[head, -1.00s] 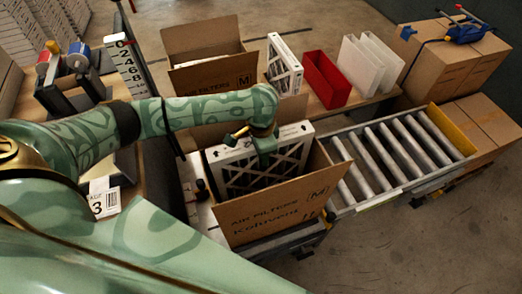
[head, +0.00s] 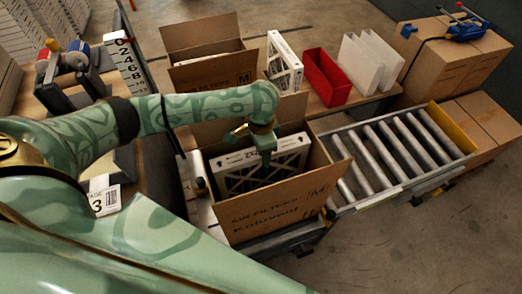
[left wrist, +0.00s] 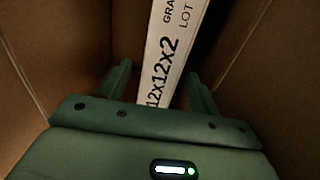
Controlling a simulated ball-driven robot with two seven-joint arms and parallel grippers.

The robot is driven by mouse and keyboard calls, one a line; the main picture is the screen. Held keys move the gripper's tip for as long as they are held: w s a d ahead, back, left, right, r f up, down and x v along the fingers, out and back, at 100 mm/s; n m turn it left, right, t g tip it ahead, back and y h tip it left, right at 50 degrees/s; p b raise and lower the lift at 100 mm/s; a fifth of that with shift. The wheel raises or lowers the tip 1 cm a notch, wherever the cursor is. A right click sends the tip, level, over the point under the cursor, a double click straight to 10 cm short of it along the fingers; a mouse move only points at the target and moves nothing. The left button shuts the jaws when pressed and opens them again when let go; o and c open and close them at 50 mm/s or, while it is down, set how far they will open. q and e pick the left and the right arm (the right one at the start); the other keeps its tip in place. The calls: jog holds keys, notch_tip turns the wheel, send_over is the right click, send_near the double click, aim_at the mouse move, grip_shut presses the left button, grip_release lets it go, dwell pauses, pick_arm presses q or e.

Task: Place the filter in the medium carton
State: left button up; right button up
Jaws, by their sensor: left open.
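The filter (head: 250,160), a white-framed panel with a dark lattice face, stands inside the open front carton (head: 270,212), which is printed "AIR FILTERS" and M. Its upper edge shows near the carton's rim; its lower part is hidden. My left gripper (head: 264,150) is over the carton, at the filter's top edge. In the left wrist view the gripper (left wrist: 161,80) is open, with one finger on each side of the filter's white edge (left wrist: 167,60), marked "12x12x2". A small gap shows beside each finger. My right gripper is not in view.
Another open carton (head: 215,75) marked M stands behind. Beside it are an upright filter (head: 284,62), a red bin (head: 327,78) and white panels (head: 370,65). A roller conveyor (head: 400,150) runs right of the front carton. Closed boxes (head: 450,65) stand at the far right.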

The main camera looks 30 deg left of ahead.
pick_arm(q)
notch_tip(320, 180, up, 12)
jog(key=p, duration=0.5)
jog(key=shift+f, duration=0.15)
